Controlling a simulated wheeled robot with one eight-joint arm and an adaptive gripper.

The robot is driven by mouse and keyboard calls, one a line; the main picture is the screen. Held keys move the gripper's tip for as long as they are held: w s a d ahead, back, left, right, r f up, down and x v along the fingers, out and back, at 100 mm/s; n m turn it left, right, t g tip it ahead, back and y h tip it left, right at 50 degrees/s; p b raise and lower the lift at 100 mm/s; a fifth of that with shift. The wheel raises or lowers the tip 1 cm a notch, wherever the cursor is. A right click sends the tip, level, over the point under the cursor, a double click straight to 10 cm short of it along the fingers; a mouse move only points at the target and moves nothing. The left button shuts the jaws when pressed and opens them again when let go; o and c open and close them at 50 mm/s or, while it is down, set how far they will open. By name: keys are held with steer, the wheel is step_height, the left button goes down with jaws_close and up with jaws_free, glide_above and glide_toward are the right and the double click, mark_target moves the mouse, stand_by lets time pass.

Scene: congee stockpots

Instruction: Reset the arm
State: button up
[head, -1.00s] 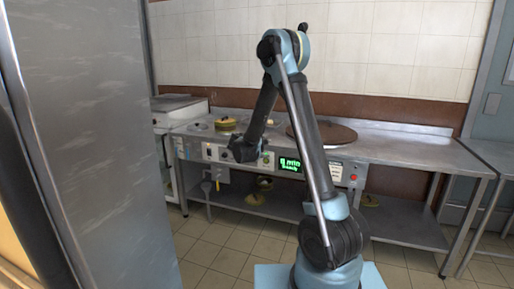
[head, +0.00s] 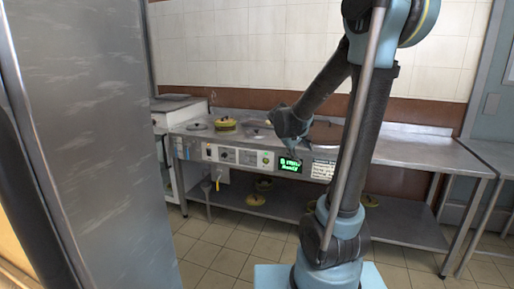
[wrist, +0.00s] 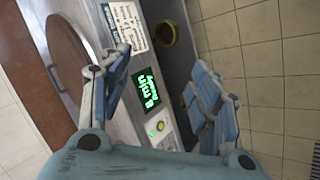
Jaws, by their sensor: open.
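My gripper (head: 291,143) is at the end of my bent arm, in front of and a little above the front edge of the steel counter (head: 415,152). In the wrist view my gripper (wrist: 160,85) has its two fingers spread wide apart with nothing between them. A green lit display (head: 290,165) on the counter's front panel lies beyond the fingers; it also shows between them in the wrist view (wrist: 148,90). My upper arm covers part of the counter in the head view.
A round brown lid (wrist: 67,55) lies on the counter top. A yellowish pot (head: 225,124) sits at the counter's left. More yellowish items stand on the lower shelf (head: 400,232). A tall metal panel (head: 85,140) fills the left side. The tiled floor ahead is clear.

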steer(key=s+f+m+g+y, duration=0.1)
steer(key=s+f+m+y, duration=0.1)
steer(key=s, duration=1.3)
steer(key=s+f+m+g+y, duration=0.2)
steer(key=s+f, duration=0.4)
steer(key=s, duration=0.9)
steer(key=m+y, duration=0.1)
steer(key=m, duration=0.1)
steer(key=shift+s+m+g+y, duration=0.3)
steer(key=shift+s, duration=0.05)
steer(key=shift+a+f, duration=0.1)
steer(key=shift+w+f, duration=0.2)
steer(key=shift+w, duration=0.2)
